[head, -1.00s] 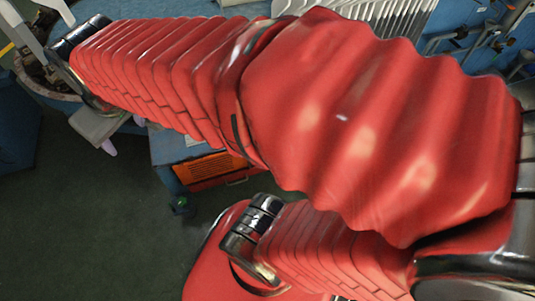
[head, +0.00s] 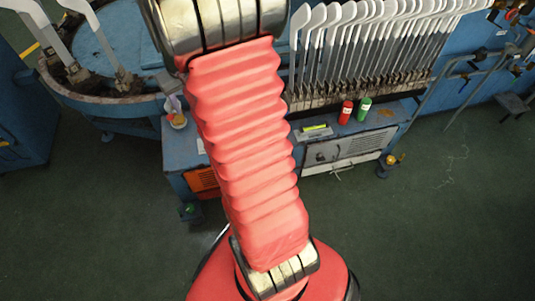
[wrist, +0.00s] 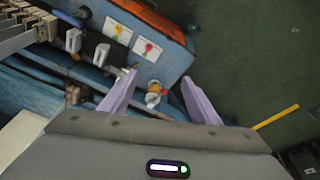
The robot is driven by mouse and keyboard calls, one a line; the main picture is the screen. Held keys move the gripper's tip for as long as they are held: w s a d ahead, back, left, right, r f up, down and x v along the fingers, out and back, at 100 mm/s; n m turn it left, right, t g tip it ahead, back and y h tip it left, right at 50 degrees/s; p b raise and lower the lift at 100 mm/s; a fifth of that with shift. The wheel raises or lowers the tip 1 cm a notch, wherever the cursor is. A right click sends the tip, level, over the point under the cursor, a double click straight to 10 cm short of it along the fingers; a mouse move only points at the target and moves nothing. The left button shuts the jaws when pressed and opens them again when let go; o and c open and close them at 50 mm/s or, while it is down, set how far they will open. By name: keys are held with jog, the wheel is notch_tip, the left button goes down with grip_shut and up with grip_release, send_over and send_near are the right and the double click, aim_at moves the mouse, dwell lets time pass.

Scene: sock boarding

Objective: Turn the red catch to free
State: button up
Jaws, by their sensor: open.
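My gripper (wrist: 160,98) is open and empty, with a lilac finger on each side. In the wrist view, a small yellow-and-white fitting (wrist: 153,96) at the end of the blue bench (wrist: 168,66) appears between the fingers, apart from them. It also shows in the head view (head: 178,121), beside what looks like a lilac fingertip. I cannot make out a distinct red catch or its setting. Two small levers (wrist: 102,53) stand beside white labels (wrist: 147,48); one label has a red mark.
A row of pale flat sock forms (head: 360,45) stands on the bench at the back. A red bottle (head: 345,112) and a green bottle (head: 364,108) stand in front of it. A round blue basin (head: 95,50) is at the left. The floor (head: 440,200) is clear at the right.

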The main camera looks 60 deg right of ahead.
jog(key=s+d+f+m+g, duration=0.1)
jog(key=s+d+f, duration=0.2)
jog(key=d+f, duration=0.6)
jog(key=s+d+f+m, duration=0.1)
jog(key=s+d+f, duration=0.1)
jog(key=d+f, duration=0.65)
jog(key=s+d+f+m, duration=0.1)
jog(key=s+d+f, duration=0.1)
jog(key=s+f, duration=0.3)
jog(key=s+d+f+g+y, duration=0.1)
jog(key=s+f, duration=0.4)
jog(key=f, duration=0.6)
jog(key=s+d+f+m, duration=0.1)
jog(key=s+d+f, duration=0.2)
jog(key=f, duration=0.6)
jog(key=shift+s+m, duration=0.3)
jog(key=shift+s, duration=0.65)
jog(key=shift+f, duration=6.85)
jog(key=shift+c, duration=0.3)
